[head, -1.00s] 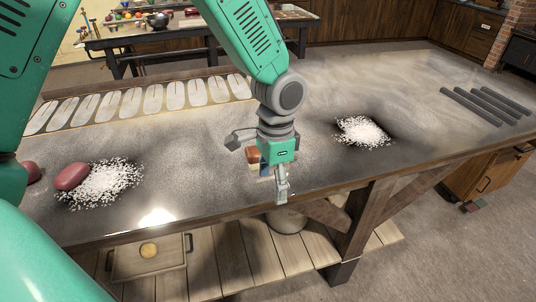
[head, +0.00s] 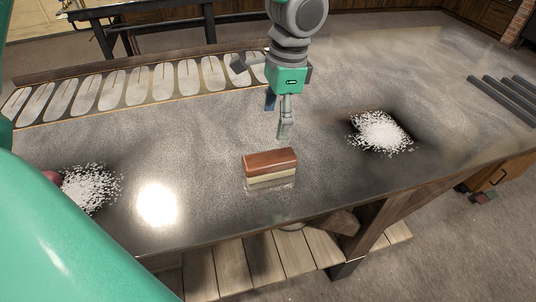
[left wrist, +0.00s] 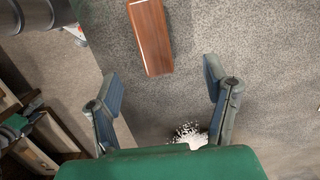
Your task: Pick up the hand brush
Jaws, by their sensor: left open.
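The hand brush (head: 270,165) lies on the dark worktable near its front edge, with a reddish-brown wooden back on top and pale bristles below. It also shows at the top of the left wrist view (left wrist: 151,36), beyond the fingertips. My left gripper (head: 277,118) is above the table, behind the brush in the head view and apart from it. In the left wrist view its two fingers (left wrist: 161,80) are spread wide with nothing between them. My right gripper is not in view.
A white granular pile (head: 381,132) lies on the table to the right and another (head: 90,187) to the left, beside a reddish object (head: 51,177). Pale oval shapes (head: 137,87) line the back edge. Dark bars (head: 500,98) lie at the right. The table around the brush is clear.

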